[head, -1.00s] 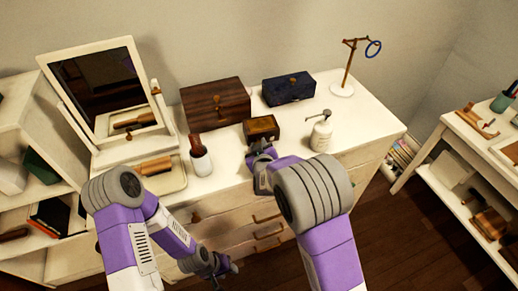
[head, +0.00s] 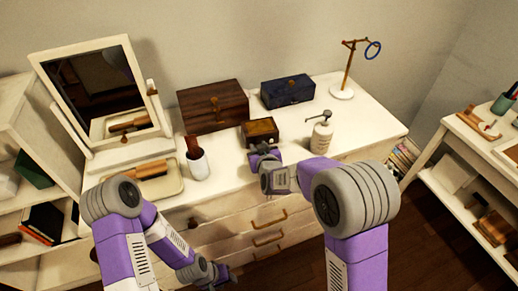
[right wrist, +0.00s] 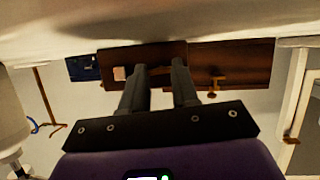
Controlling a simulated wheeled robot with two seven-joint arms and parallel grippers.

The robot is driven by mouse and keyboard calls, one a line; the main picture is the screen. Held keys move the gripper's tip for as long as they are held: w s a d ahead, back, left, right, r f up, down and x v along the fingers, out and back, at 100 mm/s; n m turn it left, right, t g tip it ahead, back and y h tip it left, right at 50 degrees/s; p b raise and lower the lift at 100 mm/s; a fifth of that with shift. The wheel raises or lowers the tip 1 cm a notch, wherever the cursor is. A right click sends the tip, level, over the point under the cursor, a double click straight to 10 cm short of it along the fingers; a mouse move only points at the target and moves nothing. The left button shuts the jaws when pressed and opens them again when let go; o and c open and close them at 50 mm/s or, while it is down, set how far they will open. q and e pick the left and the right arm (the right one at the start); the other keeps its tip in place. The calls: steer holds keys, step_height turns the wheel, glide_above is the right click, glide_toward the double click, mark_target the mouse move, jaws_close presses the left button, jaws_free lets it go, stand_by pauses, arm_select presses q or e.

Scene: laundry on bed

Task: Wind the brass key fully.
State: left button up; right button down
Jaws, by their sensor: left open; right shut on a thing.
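The small wooden box (head: 260,128) stands on the dresser, in front of the larger boxes. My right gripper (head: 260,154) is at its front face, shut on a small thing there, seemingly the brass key. The fingers mostly hide the key in both views. In the right wrist view, the picture is upside down, and the two fingers (right wrist: 158,78) reach to the small box (right wrist: 121,57), with a thin brownish bit between the tips. My left gripper (head: 222,276) is open and empty, low in front of the drawers.
A dark wooden box (head: 212,106) with a brass clasp and a blue box (head: 288,91) stand behind. A white pump bottle (head: 321,136) is to the right, a white cup (head: 198,164) to the left. A mirror (head: 95,95) and tray (head: 176,184) stand further left.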

steer(key=c, duration=1.1)
jaws_free()
steer(key=p+v, duration=0.1)
steer(key=v, duration=0.5)
steer(key=shift+s+r+p, duration=0.3)
steer(key=shift+p, duration=0.05)
steer(key=shift+s+d, duration=0.15)
steer(key=shift+s, duration=0.25)
steer(key=shift+c, duration=0.4)
